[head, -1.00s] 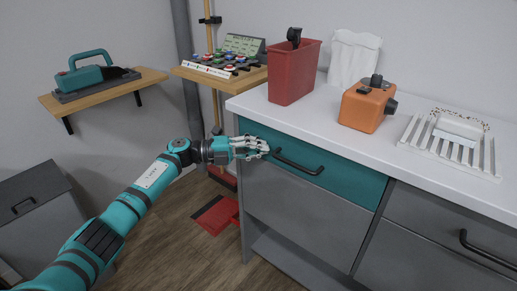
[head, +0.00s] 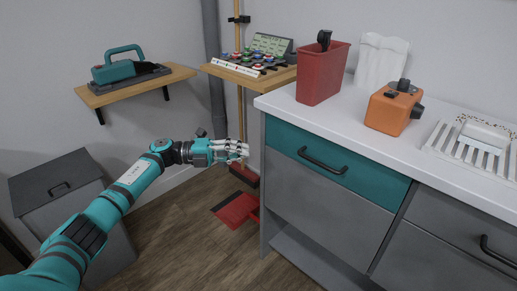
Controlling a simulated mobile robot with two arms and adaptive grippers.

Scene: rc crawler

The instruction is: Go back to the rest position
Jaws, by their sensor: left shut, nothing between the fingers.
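My left gripper (head: 243,151) is shut and empty. It hangs in the air to the left of the counter, apart from the teal drawer (head: 370,183) and its black handle (head: 323,161). The teal drawer looks closed in the head view. My left arm reaches in from the lower left corner. My right gripper is not in view.
A white counter (head: 330,120) holds a red bin (head: 322,75), an orange device (head: 394,108) and a white rack (head: 470,150). A shelf with a button panel (head: 262,62), another shelf with a teal tool (head: 125,68), and a grey cabinet (head: 55,180) stand left.

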